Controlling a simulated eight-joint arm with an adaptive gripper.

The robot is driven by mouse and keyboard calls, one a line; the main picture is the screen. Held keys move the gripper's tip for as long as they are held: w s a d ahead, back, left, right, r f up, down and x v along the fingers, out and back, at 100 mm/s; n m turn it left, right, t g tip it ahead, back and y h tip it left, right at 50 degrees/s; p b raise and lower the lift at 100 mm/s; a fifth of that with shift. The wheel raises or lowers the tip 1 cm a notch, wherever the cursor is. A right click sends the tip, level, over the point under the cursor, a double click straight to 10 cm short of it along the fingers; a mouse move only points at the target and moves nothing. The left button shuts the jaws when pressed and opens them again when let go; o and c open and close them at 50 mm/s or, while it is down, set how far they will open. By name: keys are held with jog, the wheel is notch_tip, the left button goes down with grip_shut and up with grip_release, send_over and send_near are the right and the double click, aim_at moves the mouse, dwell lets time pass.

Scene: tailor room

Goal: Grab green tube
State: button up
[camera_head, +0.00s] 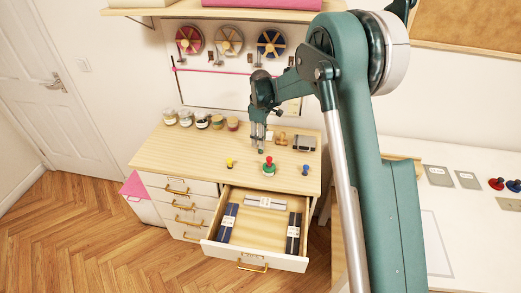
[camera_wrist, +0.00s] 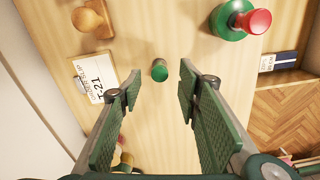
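The green tube (camera_wrist: 160,70) is a small green cylinder on the wooden top in the wrist view. It lies just beyond the fingertips of my gripper (camera_wrist: 158,88), about midway between them, and neither finger touches it. My gripper is open and empty, with its two green-padded fingers spread apart. In the head view my gripper (camera_head: 258,147) points down over the dresser top, and I cannot make out the green tube apart from it there.
A green stamp with a red knob (camera_wrist: 240,20) is close by on the front side. A labelled T-21 block (camera_wrist: 95,80) and wooden stamp (camera_wrist: 93,18) stand behind. Yellow (camera_head: 229,162) and blue (camera_head: 305,169) pieces stand apart. An open drawer (camera_head: 262,233) juts out below.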

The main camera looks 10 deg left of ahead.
jog(key=shift+f, duration=0.25)
jog(key=shift+f, duration=2.6)
jog(key=c, duration=1)
